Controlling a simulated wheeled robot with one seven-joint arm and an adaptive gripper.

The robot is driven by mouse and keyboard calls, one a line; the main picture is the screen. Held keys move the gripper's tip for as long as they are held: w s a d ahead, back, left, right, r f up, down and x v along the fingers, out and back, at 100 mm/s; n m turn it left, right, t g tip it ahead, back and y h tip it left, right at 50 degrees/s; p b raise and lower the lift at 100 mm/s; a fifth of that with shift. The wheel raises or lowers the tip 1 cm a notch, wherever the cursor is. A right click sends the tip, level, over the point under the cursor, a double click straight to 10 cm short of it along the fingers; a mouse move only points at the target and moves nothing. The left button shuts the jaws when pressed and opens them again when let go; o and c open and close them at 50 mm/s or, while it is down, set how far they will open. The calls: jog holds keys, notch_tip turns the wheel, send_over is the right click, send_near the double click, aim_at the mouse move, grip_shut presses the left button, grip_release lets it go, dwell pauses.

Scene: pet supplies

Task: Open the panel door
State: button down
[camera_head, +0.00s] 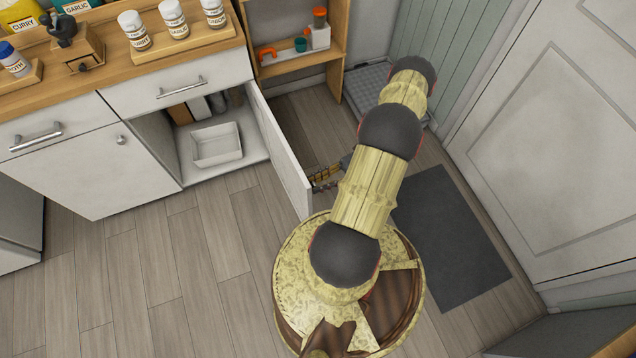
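The white panel door (278,152) of the lower cabinet stands swung out, roughly square to the cabinet front. The cabinet inside (175,135) is exposed, with a white open bin (217,146) on its floor. My gripper (318,180) is low on the right side of the door, close to its free edge. The fingers look close to the door's outer face, and their tips are partly hidden by it. I cannot tell whether they touch the door or how far they are open. The door's handle is not visible.
A second cabinet door (90,172) at left is shut, with drawers above it. Spice jars (173,18) stand on the wooden counter. A dark mat (450,235) and white room door (560,150) are at right. Floor at left is clear.

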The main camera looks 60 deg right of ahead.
jog(key=c, duration=1.5)
grip_release()
jog(key=v, duration=1.2)
